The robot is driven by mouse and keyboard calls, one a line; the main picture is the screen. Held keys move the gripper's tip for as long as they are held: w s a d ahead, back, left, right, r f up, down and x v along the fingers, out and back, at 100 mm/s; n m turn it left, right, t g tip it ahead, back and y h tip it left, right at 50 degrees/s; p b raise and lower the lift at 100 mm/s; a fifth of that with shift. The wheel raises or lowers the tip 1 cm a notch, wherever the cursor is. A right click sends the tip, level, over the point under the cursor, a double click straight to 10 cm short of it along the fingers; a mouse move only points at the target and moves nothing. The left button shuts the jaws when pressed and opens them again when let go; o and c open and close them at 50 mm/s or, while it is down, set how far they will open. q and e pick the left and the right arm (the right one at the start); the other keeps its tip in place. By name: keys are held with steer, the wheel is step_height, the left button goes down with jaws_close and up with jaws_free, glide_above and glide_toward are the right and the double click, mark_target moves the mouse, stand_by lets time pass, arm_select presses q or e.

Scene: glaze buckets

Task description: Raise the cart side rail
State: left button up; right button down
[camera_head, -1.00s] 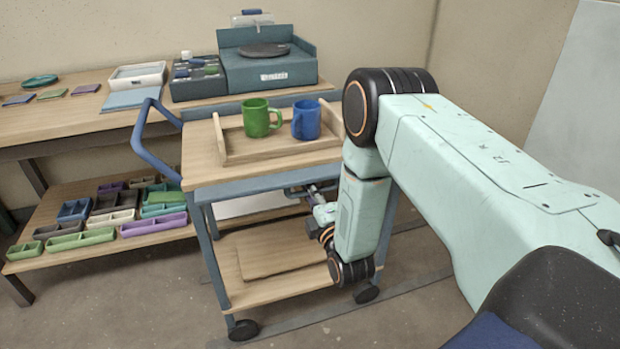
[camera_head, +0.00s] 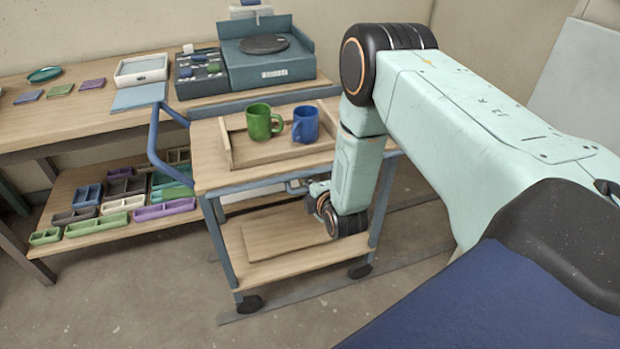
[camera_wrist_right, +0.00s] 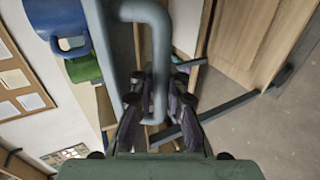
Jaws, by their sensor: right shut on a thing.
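The cart (camera_head: 208,178) has a wooden top and a blue-grey frame. Its side rail (camera_head: 293,188) is a bent blue-grey tube, low beside the cart top's near edge and partly hidden by my right arm. In the right wrist view the rail (camera_wrist_right: 160,60) passes between the dark fingers of my right gripper (camera_wrist_right: 157,98), which is shut on it. In the head view my right gripper (camera_head: 316,190) is small and partly covered by its wrist. My left gripper is not in view.
A wooden tray (camera_head: 228,150) on the cart holds a green mug (camera_head: 259,122) and a blue mug (camera_head: 305,124). A blue push handle (camera_head: 154,135) rises at the cart's left. Behind is a workbench (camera_head: 60,125) with small bins below. Open floor lies in front.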

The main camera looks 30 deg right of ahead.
mark_target(307, 170)
steer(key=g+p, duration=0.1)
steer(key=p, duration=0.1)
steer(key=r+g+p, duration=0.1)
steer(key=p, duration=0.1)
steer(key=r+g+y+p, duration=0.1)
steer(key=g+p, duration=0.1)
steer(key=shift+w+r, duration=0.1)
steer(key=shift+w, duration=0.15)
steer(key=shift+w+r+g+p, duration=0.2)
steer(key=shift+r+g+p, duration=0.1)
steer(key=shift+g+p, duration=0.75)
steer(key=shift+w+r+g+y+p, duration=0.15)
steer(key=shift+g+y+p, duration=0.2)
steer(key=shift+g, duration=0.2)
steer(key=shift+w+d+g+b, duration=0.1)
steer(key=shift+w+g+b, duration=0.1)
steer(key=shift+g+b, duration=0.35)
steer(key=shift+g+y+b, duration=0.25)
steer(key=shift+g+b, duration=0.2)
steer(key=shift+b, duration=0.2)
steer(key=shift+w+g+b, duration=0.15)
steer(key=shift+g+b, duration=0.35)
steer(key=shift+b, duration=0.45)
steer(key=shift+r+b, duration=0.15)
steer(key=shift+b, duration=0.25)
steer(key=shift+d, duration=0.1)
steer(key=shift+w+r, duration=0.1)
steer(key=shift+r, duration=0.05)
